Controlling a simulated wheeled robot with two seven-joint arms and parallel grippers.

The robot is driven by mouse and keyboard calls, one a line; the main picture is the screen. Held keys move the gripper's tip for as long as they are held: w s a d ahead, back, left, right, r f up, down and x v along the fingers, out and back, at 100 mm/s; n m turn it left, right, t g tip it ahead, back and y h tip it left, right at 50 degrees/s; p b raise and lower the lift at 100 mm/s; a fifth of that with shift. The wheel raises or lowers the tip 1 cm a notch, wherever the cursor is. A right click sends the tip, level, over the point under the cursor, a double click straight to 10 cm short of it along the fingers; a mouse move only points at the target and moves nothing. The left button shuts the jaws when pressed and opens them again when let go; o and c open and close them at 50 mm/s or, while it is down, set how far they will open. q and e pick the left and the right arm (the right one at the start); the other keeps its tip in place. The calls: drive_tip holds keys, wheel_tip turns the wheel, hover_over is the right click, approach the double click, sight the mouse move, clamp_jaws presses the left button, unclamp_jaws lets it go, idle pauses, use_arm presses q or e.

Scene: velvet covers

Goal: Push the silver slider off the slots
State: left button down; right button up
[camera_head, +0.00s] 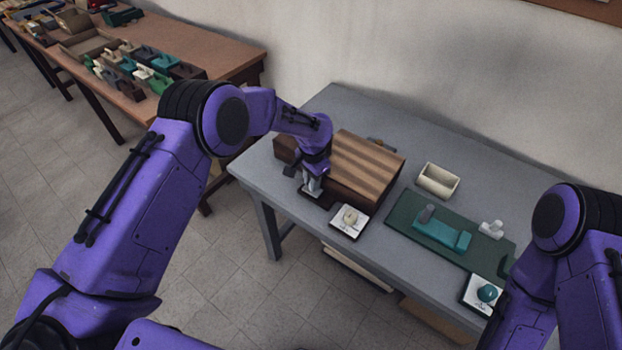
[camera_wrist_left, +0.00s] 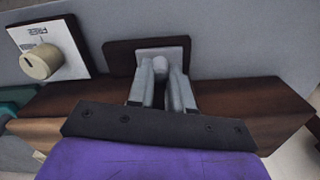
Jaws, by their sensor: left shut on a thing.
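The silver slider (camera_wrist_left: 172,50) is a light grey plate with a rounded knob, in front of a dark plate (camera_wrist_left: 122,57) in the left wrist view. My left gripper (camera_wrist_left: 165,72) has its two grey fingers on either side of the knob and is shut on it. In the head view my left gripper (camera_head: 312,187) is at the near left side of a wooden box with a striped top (camera_head: 365,160), low over the table. The slots are hidden or cannot be made out. My right gripper is not in view; only its arm shows at the right.
A white plate with a beige knob (camera_head: 349,219) lies beside the box. The grey table (camera_head: 330,105) also holds a cream tray (camera_head: 438,180), a green mat (camera_head: 402,225) with a teal block (camera_head: 440,236), and a teal-knobbed plate (camera_head: 487,292). A brown table (camera_head: 215,55) stands left.

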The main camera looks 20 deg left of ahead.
sight(326, 199)
use_arm(q)
drive_tip(key=d, duration=0.1)
drive_tip(key=s+d, duration=0.1)
drive_tip(key=d, duration=0.2)
drive_tip(key=shift+s+d, duration=0.25)
drive_tip(key=shift+s, duration=0.05)
drive_tip(key=shift+d+f, duration=0.1)
drive_tip(key=shift+d, duration=0.05)
drive_tip(key=shift+s, duration=0.1)
drive_tip(key=c, duration=1.3)
unclamp_jaws()
drive_tip(key=shift+d+f, duration=0.1)
drive_tip(key=shift+d, duration=0.05)
drive_tip(key=shift+a, duration=0.2)
wheel_tip(326, 199, up, 11)
drive_tip(key=b, duration=0.1)
drive_tip(key=shift+f, duration=0.15)
